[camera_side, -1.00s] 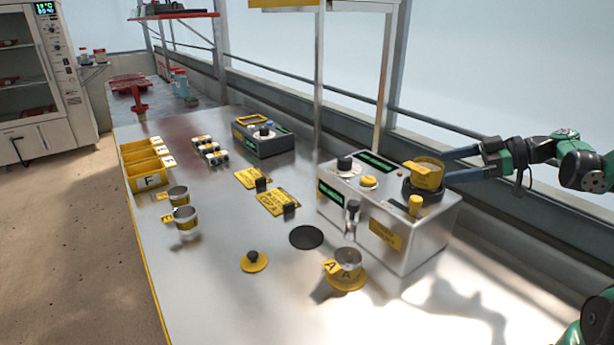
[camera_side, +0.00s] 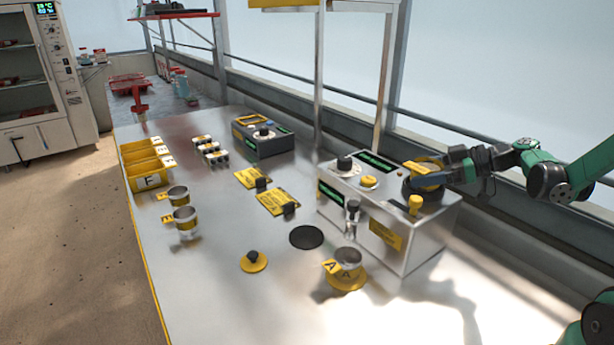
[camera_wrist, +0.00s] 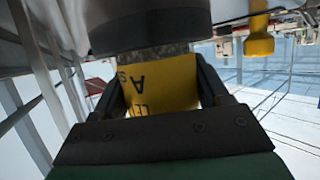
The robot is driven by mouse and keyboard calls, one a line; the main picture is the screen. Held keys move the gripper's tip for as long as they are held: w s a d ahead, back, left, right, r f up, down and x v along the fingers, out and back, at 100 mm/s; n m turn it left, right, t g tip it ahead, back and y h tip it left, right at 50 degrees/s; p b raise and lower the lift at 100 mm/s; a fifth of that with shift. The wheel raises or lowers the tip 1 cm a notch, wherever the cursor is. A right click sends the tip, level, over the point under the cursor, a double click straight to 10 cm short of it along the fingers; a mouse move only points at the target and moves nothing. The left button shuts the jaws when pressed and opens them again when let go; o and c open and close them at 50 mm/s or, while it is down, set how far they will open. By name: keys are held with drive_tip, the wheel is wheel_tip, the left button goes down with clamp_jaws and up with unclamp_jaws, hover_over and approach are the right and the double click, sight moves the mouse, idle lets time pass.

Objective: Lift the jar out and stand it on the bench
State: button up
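The jar (camera_side: 424,177), with a yellow band or flag, sits in the round dark collar (camera_side: 426,196) on top of the metal machine, at the right in the side view. My gripper (camera_side: 437,174) has come level with it from the right. In the wrist view my fingers (camera_wrist: 163,82) stand on both sides of the jar's yellow part (camera_wrist: 160,96), which bears dark lettering. The fingers lie close against its edges, but I cannot tell whether they press on it. The jar's lower end is hidden in the collar.
On the bench (camera_side: 220,290) are a black round pad (camera_side: 306,237), a cup on a yellow base marked A (camera_side: 347,282), a black knob on a yellow disc (camera_side: 254,261), and two more cups.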

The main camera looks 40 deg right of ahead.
drive_tip(key=shift+c, duration=1.3)
drive_tip(key=shift+r, duration=0.15)
wheel_tip(320, 180, up, 19)
drive_tip(key=w+a+f+m+t+h, duration=0.1)
drive_tip(key=w+a+f+m+h, duration=0.15)
drive_tip(key=a, duration=0.45)
drive_tip(key=w+a+f+m+t+h, duration=0.1)
drive_tip(key=w+a+f, duration=0.2)
drive_tip(key=a, duration=0.5)
drive_tip(key=s+d+r+n+g+y, duration=0.1)
drive_tip(key=s+d+r+y, duration=0.1)
drive_tip(key=d, duration=0.5)
drive_tip(key=s+d+r+n+y, duration=0.1)
drive_tip(key=s+d+r+n, duration=0.1)
drive_tip(key=d, duration=0.6)
wheel_tip(320, 180, up, 2)
drive_tip(key=shift+s+r+g+y, duration=0.1)
drive_tip(key=shift+s+g+y, duration=0.3)
drive_tip(key=shift+s, duration=0.4)
